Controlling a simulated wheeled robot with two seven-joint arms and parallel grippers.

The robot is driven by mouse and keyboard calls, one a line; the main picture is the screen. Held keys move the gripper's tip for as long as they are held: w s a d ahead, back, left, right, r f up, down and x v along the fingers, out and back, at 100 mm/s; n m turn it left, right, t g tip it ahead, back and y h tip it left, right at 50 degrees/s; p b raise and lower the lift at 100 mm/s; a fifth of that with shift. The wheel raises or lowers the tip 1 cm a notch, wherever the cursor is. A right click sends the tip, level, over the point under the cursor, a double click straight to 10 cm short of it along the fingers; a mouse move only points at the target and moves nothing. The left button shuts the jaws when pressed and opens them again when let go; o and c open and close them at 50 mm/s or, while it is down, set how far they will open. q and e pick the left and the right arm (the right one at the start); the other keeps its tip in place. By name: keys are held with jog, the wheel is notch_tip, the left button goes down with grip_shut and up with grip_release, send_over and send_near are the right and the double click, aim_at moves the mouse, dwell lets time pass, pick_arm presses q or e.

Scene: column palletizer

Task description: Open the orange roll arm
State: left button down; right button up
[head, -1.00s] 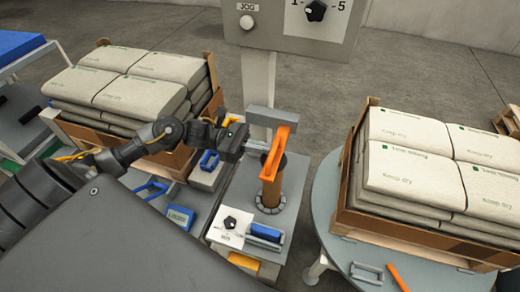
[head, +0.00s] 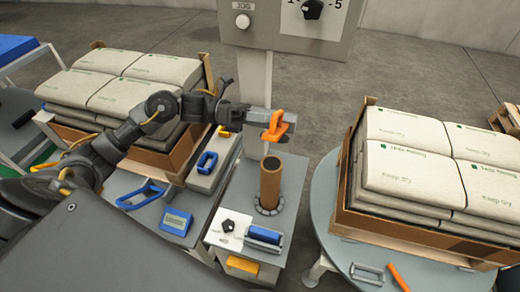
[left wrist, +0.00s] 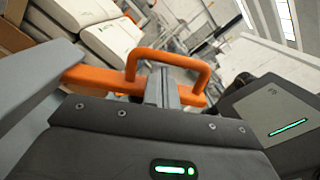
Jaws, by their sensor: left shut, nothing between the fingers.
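The orange roll arm (head: 279,125) is swung up and back, clear of the brown roll (head: 270,185), whose open top shows. In the left wrist view the orange bar and its loop handle (left wrist: 165,55) cross in front of my left gripper (left wrist: 161,88). Its fingers are shut together at the loop, with nothing between them. Whether they touch the loop I cannot tell. In the head view the left gripper (head: 245,120) is beside the arm's grey bracket, and its fingertips are partly hidden. My right gripper is not in view.
Stacked sacks stand in a crate (head: 175,160) at the left and another crate (head: 400,243) on a round table (head: 335,262) at the right. A grey control panel (head: 270,22) on a post is behind. Blue handles and a knob plate (head: 229,227) are near the roll.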

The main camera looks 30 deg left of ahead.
pick_arm(q)
jog(key=w+r+n, duration=0.2)
jog(key=shift+w+a+n, duration=0.2)
jog(key=shift+a+n, duration=0.05)
jog(key=shift+n, duration=0.05)
jog(key=shift+a, duration=0.1)
dwell(0.6)
